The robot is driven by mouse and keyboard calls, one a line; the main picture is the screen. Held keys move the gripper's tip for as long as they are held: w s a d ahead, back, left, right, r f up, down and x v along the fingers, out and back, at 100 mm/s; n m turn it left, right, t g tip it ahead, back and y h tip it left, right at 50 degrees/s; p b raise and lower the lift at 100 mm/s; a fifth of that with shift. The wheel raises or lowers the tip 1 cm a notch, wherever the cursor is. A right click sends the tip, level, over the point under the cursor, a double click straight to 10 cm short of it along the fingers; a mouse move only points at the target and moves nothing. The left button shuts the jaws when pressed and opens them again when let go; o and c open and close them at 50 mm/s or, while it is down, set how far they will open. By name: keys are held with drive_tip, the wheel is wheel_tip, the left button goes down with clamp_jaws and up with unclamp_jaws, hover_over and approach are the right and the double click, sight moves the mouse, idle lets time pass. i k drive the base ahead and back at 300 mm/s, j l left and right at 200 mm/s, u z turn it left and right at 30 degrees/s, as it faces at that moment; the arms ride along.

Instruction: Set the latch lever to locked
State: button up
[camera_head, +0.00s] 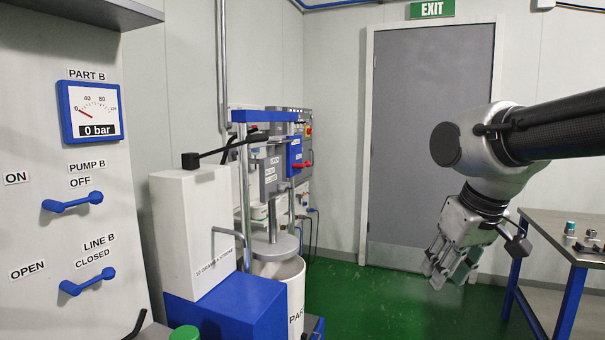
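No lever in view carries a label that I can read as latch or locked. A small red lever (302,164) sticks out from a blue box (294,157) on the drum press in the middle. A black-handled lever (218,154) sits on top of a white cabinet (196,225). The small labels on the press are too small to read surely. My gripper (448,280) hangs at the right, in front of the grey door, pointing down. Its fingers look spread and empty, well apart from the press and every lever.
At left, a panel has a gauge (92,110) at 0 bar and blue levers for pump B (72,202) and line B (87,281). A white drum (285,288) stands under the press. A table (562,230) with small parts is at right. Green floor between is clear.

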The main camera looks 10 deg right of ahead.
sight(308, 164)
drive_tip(key=k, duration=0.95)
drive_tip(key=k+l+u, duration=0.15)
drive_tip(key=u, duration=1.05)
drive_tip(key=i+l, duration=0.15)
drive_tip(key=l, duration=0.5)
drive_tip(key=i+l, duration=0.15)
drive_tip(key=l, duration=0.5)
drive_tip(key=i+l, duration=0.15)
drive_tip(key=l, duration=0.45)
drive_tip(key=i+l, duration=0.15)
drive_tip(key=l, duration=0.5)
drive_tip(key=i+l, duration=0.15)
drive_tip(key=l, duration=0.5)
drive_tip(key=i+l, duration=0.15)
drive_tip(key=l, duration=0.5)
drive_tip(key=i+l, duration=0.1)
drive_tip(key=l, duration=0.55)
drive_tip(key=i+l, duration=0.15)
drive_tip(key=l, duration=0.5)
